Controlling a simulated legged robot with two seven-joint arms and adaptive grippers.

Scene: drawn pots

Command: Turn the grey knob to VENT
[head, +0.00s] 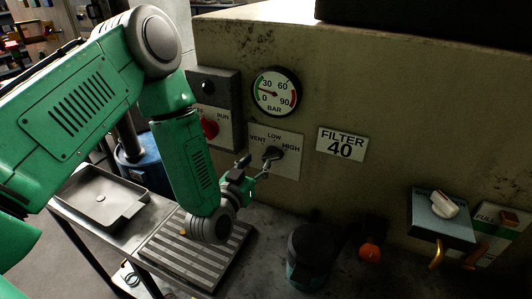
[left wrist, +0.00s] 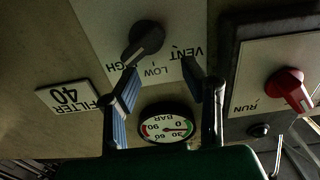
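The dark grey knob (head: 272,153) sits on a pale plate (head: 290,166) marked VENT, LOW and HIGH on the machine's wall. In the left wrist view, which is upside down, the knob (left wrist: 143,43) shows clearly, and its grip bar slants toward HIGH. My left gripper (head: 256,167) is in front of the plate, just below and left of the knob in the head view. In the left wrist view, the gripper's fingers (left wrist: 159,70) are spread wide with nothing between them. The knob lies beyond the fingertips; no contact is visible. My right gripper is not in view.
A red knob (head: 210,128) marked RUN is left of the plate, and a BAR gauge (head: 275,92) is above. A FILTER 40 label (head: 341,144) is to the right. A dark green and black object (head: 306,256) stands below. A white knob (head: 444,205) is at far right.

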